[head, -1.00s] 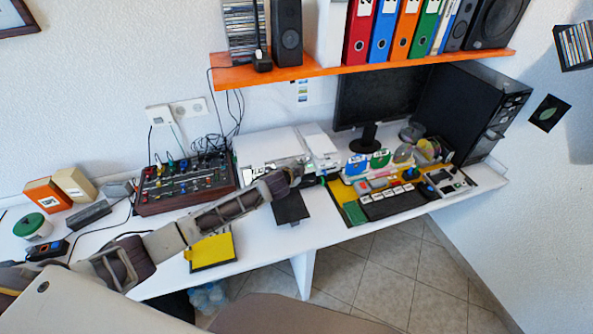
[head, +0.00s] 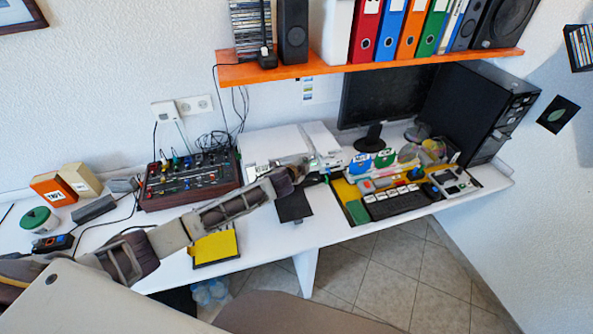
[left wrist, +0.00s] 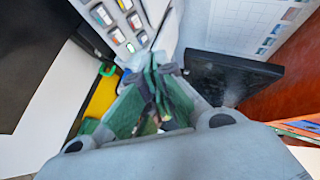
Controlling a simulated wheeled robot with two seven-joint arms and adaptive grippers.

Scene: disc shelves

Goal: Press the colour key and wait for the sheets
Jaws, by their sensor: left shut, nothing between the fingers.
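The white printer (head: 275,147) stands on the desk left of the monitor. Its key panel (left wrist: 116,18) shows in the left wrist view as a pale strip with several keys bearing small coloured labels. I cannot tell which is the colour key. My left gripper (head: 320,174) is at the printer's right front in the head view. In the left wrist view its green-padded fingers (left wrist: 158,62) are shut and empty, with the tips close to the panel's lower edge. I cannot tell whether they touch a key. No loose sheets are clearly visible. My right gripper is out of view.
A mixer (head: 190,178) stands left of the printer. A keyboard (head: 402,202) and small coloured items crowd the desk at right. The monitor (head: 385,97) and a black computer case (head: 480,105) stand behind. An orange shelf (head: 370,68) hangs above.

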